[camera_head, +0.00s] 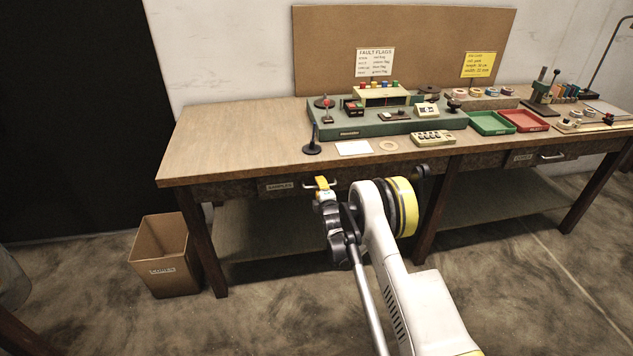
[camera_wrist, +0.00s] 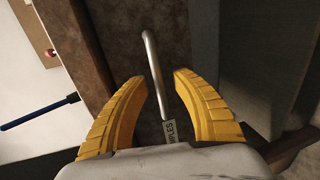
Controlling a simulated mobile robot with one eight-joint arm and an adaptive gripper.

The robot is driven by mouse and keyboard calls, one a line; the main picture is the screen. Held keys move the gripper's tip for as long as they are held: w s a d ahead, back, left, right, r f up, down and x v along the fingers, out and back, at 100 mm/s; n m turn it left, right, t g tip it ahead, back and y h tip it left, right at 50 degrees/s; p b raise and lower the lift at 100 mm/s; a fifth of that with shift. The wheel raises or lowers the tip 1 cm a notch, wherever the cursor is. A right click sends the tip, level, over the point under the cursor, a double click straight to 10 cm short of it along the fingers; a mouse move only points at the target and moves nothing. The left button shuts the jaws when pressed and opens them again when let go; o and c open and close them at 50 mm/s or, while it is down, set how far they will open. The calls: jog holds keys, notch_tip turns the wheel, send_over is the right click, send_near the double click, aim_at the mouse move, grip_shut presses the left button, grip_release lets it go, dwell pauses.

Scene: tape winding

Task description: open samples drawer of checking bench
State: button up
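The samples drawer (camera_head: 257,189) is shut in the front of the wooden checking bench (camera_head: 225,135), toward its left end. Its label (camera_head: 278,186) reads SAMPLES and shows partly in the wrist view (camera_wrist: 171,131). My gripper (camera_head: 322,183) is at the drawer front, right of the label, hiding part of the metal handle. In the wrist view my gripper (camera_wrist: 160,77) has its yellow fingers apart. The bar handle (camera_wrist: 154,70) runs between them, with gaps on both sides and no visible contact.
A second labelled drawer (camera_head: 525,157) with a handle is at the bench's right. A brown bin (camera_head: 165,256) stands on the floor by the left leg. A green machine base (camera_head: 390,122), a red tray (camera_head: 523,120) and a green tray (camera_head: 490,124) are on top.

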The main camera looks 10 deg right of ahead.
jog(key=shift+w, duration=0.15)
jog(key=shift+c, duration=0.2)
grip_shut()
